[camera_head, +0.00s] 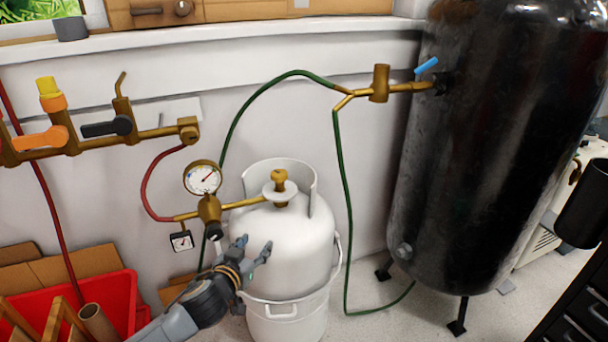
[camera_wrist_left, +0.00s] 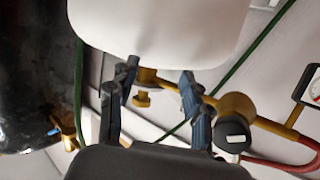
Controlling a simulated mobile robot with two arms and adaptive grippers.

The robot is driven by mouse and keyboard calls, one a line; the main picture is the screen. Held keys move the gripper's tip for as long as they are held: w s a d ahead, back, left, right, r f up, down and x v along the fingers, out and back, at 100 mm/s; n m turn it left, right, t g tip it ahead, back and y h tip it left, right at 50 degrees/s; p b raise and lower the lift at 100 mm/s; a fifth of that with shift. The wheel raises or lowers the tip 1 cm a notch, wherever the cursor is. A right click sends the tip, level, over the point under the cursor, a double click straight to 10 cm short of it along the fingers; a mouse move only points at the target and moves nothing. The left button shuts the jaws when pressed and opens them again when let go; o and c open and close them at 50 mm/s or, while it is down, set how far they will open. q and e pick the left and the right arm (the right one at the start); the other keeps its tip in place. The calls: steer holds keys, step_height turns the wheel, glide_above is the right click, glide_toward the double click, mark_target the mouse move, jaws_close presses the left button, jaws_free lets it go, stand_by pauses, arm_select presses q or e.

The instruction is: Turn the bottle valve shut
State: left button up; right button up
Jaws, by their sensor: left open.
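The white gas bottle (camera_head: 292,245) stands upright in a white tub (camera_head: 290,322) near the middle of the head view. Its brass bottle valve (camera_head: 280,182) sits on top, inside the white collar, with a brass pipe leading left to the regulator (camera_head: 209,210). My left gripper (camera_head: 254,246) is open and empty in front of the bottle's left side, lower than the valve. In the left wrist view my open fingers (camera_wrist_left: 158,76) frame the brass valve (camera_wrist_left: 142,98) farther off, with the white bottle (camera_wrist_left: 165,25) at the top. My right gripper is not in view.
A round gauge (camera_head: 202,178) and red hose (camera_head: 148,190) are left of the valve. A large black tank (camera_head: 480,150) stands right, a red crate (camera_head: 110,300) lower left, a pipe with orange and black levers (camera_head: 107,127) upper left.

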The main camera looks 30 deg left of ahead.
mark_target(284, 170)
arm_select(q)
steer(key=w+a+r+m+t+h, duration=0.2)
steer(key=w+r+t+h, duration=0.15)
steer(key=w+r, duration=0.55)
steer(key=shift+y, duration=0.25)
steer(key=w, duration=0.3)
steer(key=w+r+b, duration=0.1)
steer(key=w, duration=0.5)
steer(key=shift+w+a+r, duration=0.15)
steer(key=shift+w+r, duration=0.05)
steer(key=shift+r, duration=0.2)
steer(key=shift+w, duration=0.95)
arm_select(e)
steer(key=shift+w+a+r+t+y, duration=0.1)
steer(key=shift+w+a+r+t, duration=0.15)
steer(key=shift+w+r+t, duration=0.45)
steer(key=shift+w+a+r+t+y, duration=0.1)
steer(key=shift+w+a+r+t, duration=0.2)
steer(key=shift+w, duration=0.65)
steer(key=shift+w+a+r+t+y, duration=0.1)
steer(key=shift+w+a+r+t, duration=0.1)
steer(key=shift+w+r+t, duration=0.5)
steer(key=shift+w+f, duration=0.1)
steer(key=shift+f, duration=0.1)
arm_select(q)
steer(key=c, duration=0.7)
steer(key=shift+f, duration=0.15)
steer(key=c, duration=0.3)
jaws_close()
